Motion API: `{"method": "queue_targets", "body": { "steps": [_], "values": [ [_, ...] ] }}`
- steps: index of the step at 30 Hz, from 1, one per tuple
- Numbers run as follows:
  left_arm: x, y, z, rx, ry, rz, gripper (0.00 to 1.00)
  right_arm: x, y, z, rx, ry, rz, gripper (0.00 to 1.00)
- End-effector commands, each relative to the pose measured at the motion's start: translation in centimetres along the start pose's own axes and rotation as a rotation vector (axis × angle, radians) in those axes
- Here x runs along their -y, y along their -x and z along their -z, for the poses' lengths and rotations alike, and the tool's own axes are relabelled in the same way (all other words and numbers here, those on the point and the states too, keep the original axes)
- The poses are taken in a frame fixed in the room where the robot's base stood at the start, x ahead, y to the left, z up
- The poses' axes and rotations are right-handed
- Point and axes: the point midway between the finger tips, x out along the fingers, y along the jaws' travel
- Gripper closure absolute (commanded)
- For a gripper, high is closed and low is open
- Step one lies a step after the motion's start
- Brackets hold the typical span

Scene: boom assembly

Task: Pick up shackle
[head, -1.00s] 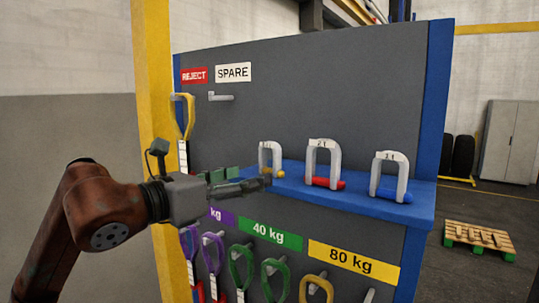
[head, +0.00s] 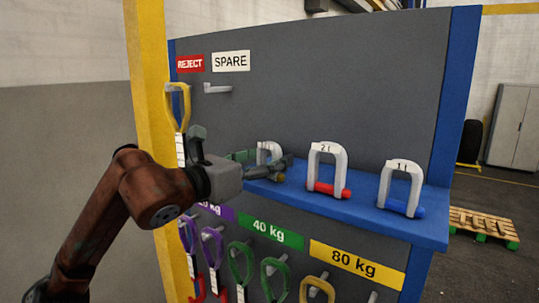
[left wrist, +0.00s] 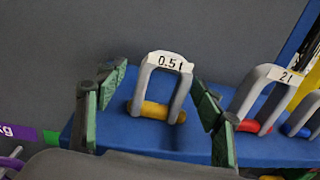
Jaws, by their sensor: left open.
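Three grey U-shaped shackles stand upright on a blue shelf (head: 345,205). The smallest, marked 0.5 t with a yellow pin, is partly hidden behind my left gripper (head: 264,162) in the head view. In the left wrist view this 0.5 t shackle (left wrist: 158,88) stands between the open green-padded fingers of my left gripper (left wrist: 157,92), with a visible gap to each finger. The 2 t shackle (head: 327,168) with a red pin stands to its right. The 1 t shackle (head: 401,187) with a blue pin stands at the far right. My right gripper is out of view.
A grey back panel (head: 300,90) rises behind the shelf. A yellow post (head: 150,100) stands at the left. Several coloured slings hang on pegs below, under the 40 kg label (head: 263,232) and 80 kg label (head: 357,262). A yellow sling (head: 178,105) hangs upper left.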

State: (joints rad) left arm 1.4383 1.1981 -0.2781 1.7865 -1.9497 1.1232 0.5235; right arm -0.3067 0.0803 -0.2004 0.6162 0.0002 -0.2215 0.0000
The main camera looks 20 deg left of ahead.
Motion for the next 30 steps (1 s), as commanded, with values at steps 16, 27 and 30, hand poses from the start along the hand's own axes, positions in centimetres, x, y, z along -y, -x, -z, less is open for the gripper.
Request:
{"method": "queue_targets", "body": {
  "steps": [16,27,30],
  "values": [
    [0.1,-0.8,0.1,0.000,0.000,0.004,0.57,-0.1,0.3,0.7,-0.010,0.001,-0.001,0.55],
    [0.1,-0.8,0.0,0.001,0.000,0.003,0.82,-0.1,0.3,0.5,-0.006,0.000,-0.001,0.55],
    [0.1,-0.8,0.0,0.001,0.000,0.003,0.89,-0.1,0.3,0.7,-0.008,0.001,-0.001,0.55]
  ]
}}
